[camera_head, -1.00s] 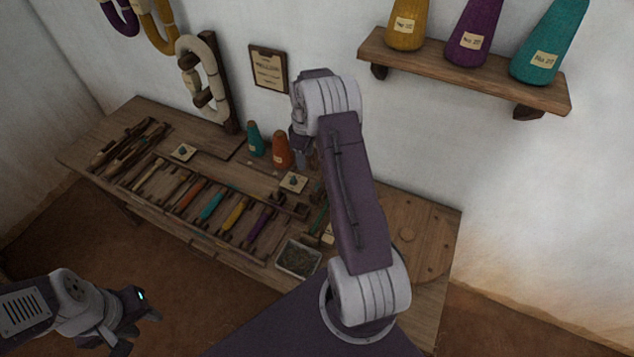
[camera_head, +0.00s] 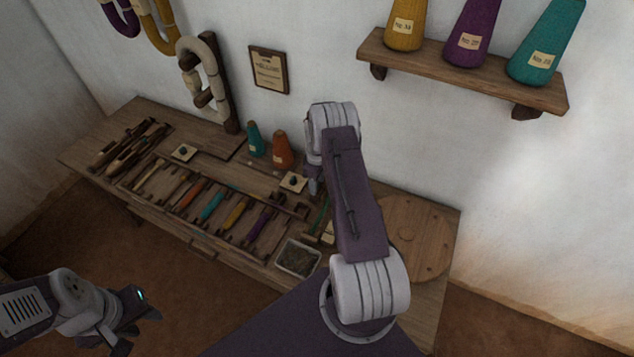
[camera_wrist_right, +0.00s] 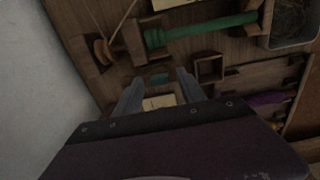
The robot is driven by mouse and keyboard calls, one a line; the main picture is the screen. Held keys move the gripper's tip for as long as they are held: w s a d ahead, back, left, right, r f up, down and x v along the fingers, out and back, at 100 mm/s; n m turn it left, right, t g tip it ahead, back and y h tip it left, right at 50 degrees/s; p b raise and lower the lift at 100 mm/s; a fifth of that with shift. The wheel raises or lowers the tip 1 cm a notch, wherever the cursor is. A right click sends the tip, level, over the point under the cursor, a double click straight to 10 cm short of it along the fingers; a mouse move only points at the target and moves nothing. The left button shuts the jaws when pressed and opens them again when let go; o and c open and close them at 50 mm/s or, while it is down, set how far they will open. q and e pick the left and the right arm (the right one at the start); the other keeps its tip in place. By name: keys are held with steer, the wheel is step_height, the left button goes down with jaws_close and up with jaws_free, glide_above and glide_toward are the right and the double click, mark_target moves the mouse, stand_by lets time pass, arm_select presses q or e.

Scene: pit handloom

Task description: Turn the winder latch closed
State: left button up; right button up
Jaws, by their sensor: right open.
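In the right wrist view, the winder shows as a green rod (camera_wrist_right: 200,30) held in a brown wooden block (camera_wrist_right: 136,42), with a round wooden pulley (camera_wrist_right: 103,50) and a cord to its left. I cannot tell for sure which piece is the latch. My right gripper (camera_wrist_right: 158,92) is open and empty; its two fingers point at the bench just below the block, with a pale card between and beyond them. In the head view, my right arm hides most of the winder. My left gripper (camera_head: 138,328) looks open and empty, low at left, away from the bench.
The wooden bench (camera_head: 420,215) stands against the white wall. It carries a rack of coloured shuttles (camera_head: 210,206), a teal cone (camera_head: 254,138), an orange cone (camera_head: 281,152) and a metal tray (camera_head: 298,258). A shelf (camera_head: 460,72) with three large cones hangs above right.

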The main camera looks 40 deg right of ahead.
jaws_close()
steer(key=shift+m, duration=0.3)
steer(key=m+b, duration=0.1)
steer(key=m, duration=0.2)
steer(key=shift+m, duration=0.4)
steer(key=m, duration=0.4)
steer(key=shift+m+b, duration=0.3)
steer(key=m, duration=0.8)
steer(key=shift+w+m, duration=0.1)
steer(key=shift+m, duration=0.2)
steer(key=shift+r+m, duration=0.1)
steer(key=shift+m, duration=0.2)
